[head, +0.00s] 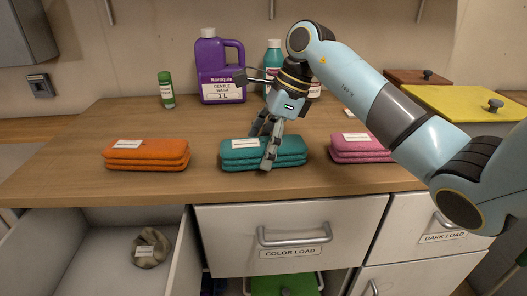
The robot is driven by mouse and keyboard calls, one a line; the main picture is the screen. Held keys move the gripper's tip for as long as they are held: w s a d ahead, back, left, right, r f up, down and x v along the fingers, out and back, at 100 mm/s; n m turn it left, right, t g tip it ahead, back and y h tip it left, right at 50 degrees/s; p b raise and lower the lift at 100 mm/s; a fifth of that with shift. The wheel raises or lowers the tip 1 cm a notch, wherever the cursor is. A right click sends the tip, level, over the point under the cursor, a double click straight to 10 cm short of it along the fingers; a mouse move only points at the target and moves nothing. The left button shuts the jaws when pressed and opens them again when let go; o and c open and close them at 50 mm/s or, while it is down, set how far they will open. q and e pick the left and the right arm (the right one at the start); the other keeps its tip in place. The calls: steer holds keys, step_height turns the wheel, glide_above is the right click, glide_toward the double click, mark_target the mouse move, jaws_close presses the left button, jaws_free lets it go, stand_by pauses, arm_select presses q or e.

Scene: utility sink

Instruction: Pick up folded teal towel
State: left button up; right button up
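The folded teal towel (291,152) lies flat on the wooden counter near its front edge, with a white label on its top left. My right gripper (259,151) points down at the middle of the towel. Its fingers are apart, one toward the back of the towel and one hanging across its front. The nearer finger hides part of the towel. I cannot tell whether the fingers touch it. My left gripper is not in view.
A folded orange towel (147,155) lies to the left and a pink one (359,149) to the right. A purple jug (220,72), a green bottle (167,90) and a teal bottle (274,58) stand behind. An open drawer (90,265) holds a crumpled cloth (151,246).

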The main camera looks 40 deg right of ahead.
mark_target(259, 143)
steer(key=c, duration=1.3)
steer(key=shift+r, duration=0.1)
steer(key=shift+r, duration=0.45)
steer(key=v, duration=0.3)
steer(key=shift+a+r, duration=0.3)
steer(key=shift+s+d+r, duration=0.55)
steer(key=shift+s+r, duration=0.55)
steer(key=shift+s, duration=0.65)
steer(key=shift+s+d+r, duration=0.55)
steer(key=shift+s+r, duration=0.55)
steer(key=shift+s, duration=0.6)
steer(key=shift+s+d+r, duration=0.55)
steer(key=shift+s+r, duration=0.55)
steer(key=shift+s, duration=0.65)
